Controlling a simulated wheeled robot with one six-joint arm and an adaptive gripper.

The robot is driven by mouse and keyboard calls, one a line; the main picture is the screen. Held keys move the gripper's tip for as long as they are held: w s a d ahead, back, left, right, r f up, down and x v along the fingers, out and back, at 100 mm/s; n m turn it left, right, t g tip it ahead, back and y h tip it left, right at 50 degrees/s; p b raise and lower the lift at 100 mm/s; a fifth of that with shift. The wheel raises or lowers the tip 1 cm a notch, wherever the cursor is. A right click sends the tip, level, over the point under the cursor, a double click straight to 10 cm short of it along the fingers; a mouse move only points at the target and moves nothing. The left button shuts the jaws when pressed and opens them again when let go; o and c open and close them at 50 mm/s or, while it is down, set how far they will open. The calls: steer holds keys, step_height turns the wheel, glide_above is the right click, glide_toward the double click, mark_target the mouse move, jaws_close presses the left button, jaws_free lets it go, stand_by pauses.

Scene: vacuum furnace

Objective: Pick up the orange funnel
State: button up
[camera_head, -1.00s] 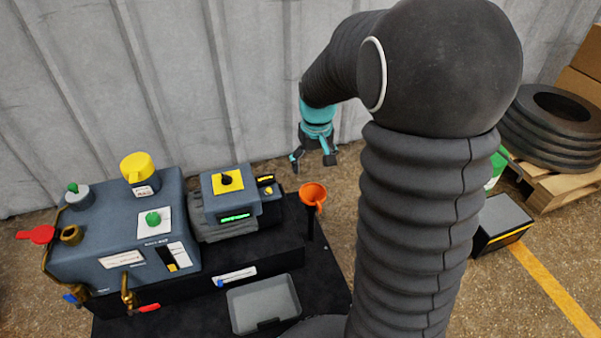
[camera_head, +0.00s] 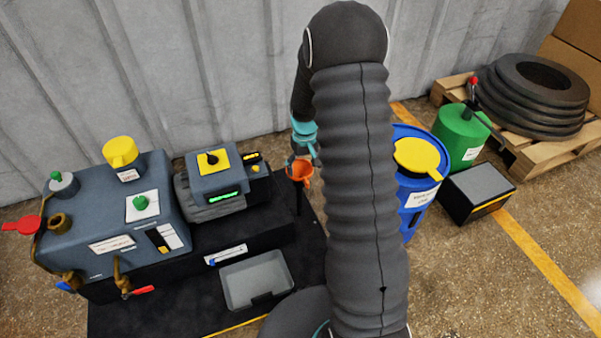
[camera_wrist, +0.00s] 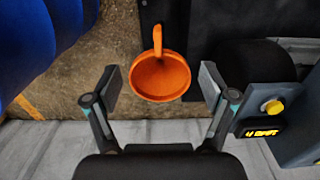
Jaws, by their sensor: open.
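The orange funnel (camera_head: 300,172) sits at the top of a thin black post at the right edge of the black bench. In the wrist view the funnel (camera_wrist: 160,77) shows its round bowl, with its tab pointing to the top of the picture. My gripper (camera_head: 301,162) is at the funnel in the head view, partly hidden behind my arm. In the wrist view my gripper (camera_wrist: 160,88) is open, with one finger on each side of the bowl and a gap on both sides. The funnel's spout is hidden.
A blue drum (camera_head: 417,190) with a yellow lid stands right of my arm; its side shows in the wrist view (camera_wrist: 40,45). A grey control unit (camera_head: 222,180) stands close left of the funnel. A grey tray (camera_head: 254,280) lies on the bench (camera_head: 160,315). A corrugated wall is behind.

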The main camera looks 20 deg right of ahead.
mark_target(305, 178)
steer(key=shift+s+d+f, duration=0.1)
steer(key=shift+f, duration=3.05)
jaws_close()
